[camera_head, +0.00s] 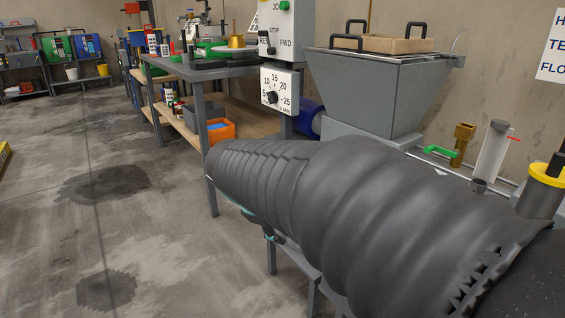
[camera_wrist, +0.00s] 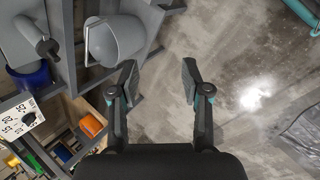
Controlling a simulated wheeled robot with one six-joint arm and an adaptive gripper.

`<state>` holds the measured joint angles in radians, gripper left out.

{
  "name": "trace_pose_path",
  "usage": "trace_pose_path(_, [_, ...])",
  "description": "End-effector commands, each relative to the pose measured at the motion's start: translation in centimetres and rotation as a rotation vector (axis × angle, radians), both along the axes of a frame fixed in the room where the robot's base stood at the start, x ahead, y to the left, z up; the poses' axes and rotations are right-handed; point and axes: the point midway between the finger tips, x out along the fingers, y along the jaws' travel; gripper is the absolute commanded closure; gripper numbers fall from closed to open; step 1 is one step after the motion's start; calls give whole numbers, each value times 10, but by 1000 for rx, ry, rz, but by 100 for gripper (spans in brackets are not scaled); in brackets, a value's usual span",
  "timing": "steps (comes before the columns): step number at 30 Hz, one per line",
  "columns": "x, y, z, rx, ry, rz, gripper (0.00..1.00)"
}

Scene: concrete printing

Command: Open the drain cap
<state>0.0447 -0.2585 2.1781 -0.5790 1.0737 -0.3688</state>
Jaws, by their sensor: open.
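In the wrist view my gripper (camera_wrist: 159,82) is open, its two dark fingers apart with only stained floor between them. A grey pipe-like fitting with a rounded end (camera_wrist: 46,45) shows at the upper left, well left of my fingers. I cannot tell whether it is the drain cap, and no other part reads clearly as one. A grey bucket with a pale handle (camera_wrist: 122,38) lies between that fitting and my gripper, just beyond the left finger. In the head view my arm's dark sleeve hides most of my gripper and the machine's lower front.
The grey hopper (camera_head: 365,90) stands behind my arm, with a dial box (camera_head: 280,88) at its left. A workbench (camera_head: 215,68) holds an orange bin (camera_head: 216,131) on its lower shelf. The concrete floor (camera_head: 130,230) at left is clear.

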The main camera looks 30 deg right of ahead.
Motion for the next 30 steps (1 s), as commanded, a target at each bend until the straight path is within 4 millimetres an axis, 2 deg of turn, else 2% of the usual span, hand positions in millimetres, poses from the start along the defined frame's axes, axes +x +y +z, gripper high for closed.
trace_pose_path(1, [16, -12, -4, -60, 59, 36, 52])
trace_pose_path(9, [97, -81, -9, -401, 387, 242, 52])
trace_pose_path(18, [195, -142, -32, -747, 783, 435, 52])
trace_pose_path(24, [251, -167, -55, -937, 1018, 528, 52])
trace_pose_path(30, [281, -176, -69, -1041, 1149, 569, 52])
